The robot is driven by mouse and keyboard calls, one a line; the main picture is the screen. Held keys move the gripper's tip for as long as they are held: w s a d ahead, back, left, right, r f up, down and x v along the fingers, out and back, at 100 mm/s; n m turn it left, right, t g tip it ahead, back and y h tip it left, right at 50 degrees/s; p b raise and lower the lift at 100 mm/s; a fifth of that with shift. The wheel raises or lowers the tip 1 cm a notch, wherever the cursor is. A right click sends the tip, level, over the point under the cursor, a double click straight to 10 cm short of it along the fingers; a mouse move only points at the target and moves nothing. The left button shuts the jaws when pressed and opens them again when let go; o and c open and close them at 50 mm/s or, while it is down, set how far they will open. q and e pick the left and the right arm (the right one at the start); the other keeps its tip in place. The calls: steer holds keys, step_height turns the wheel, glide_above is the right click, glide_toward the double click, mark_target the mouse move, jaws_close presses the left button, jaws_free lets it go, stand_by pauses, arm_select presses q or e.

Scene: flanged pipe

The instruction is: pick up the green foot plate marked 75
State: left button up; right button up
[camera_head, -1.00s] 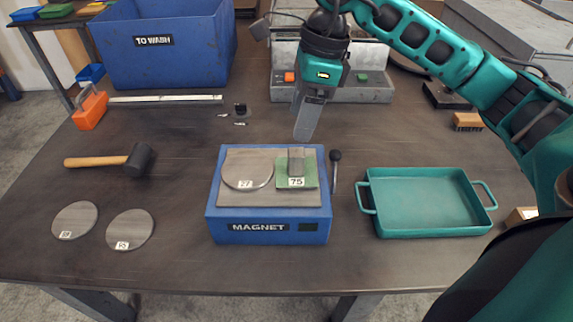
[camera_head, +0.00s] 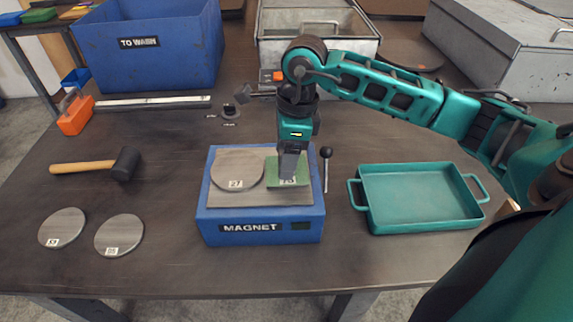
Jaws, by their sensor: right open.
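The green foot plate (camera_head: 273,180) lies on the right part of the blue magnet block's (camera_head: 208,222) grey top. Its label is mostly covered now by my right gripper (camera_head: 289,172), which points down over the plate with its jaws open. The grey upright block on the plate is hidden behind the fingers; I cannot tell whether they are around it or touching it. A round grey disc marked 27 (camera_head: 238,167) lies left of the plate on the same block. My left gripper is not in view.
A black-knobbed lever (camera_head: 326,153) stands right of the magnet block. A teal tray (camera_head: 420,228) sits further right. Two discs (camera_head: 62,226) (camera_head: 120,234) and a mallet (camera_head: 95,166) lie to the left. A blue TO WASH bin (camera_head: 150,60) stands at the back left.

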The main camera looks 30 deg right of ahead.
steer(key=shift+a+f, duration=0.1)
steer(key=shift+f, duration=0.35)
jaws_close()
stand_by(0.3)
steer(key=shift+r, duration=0.1)
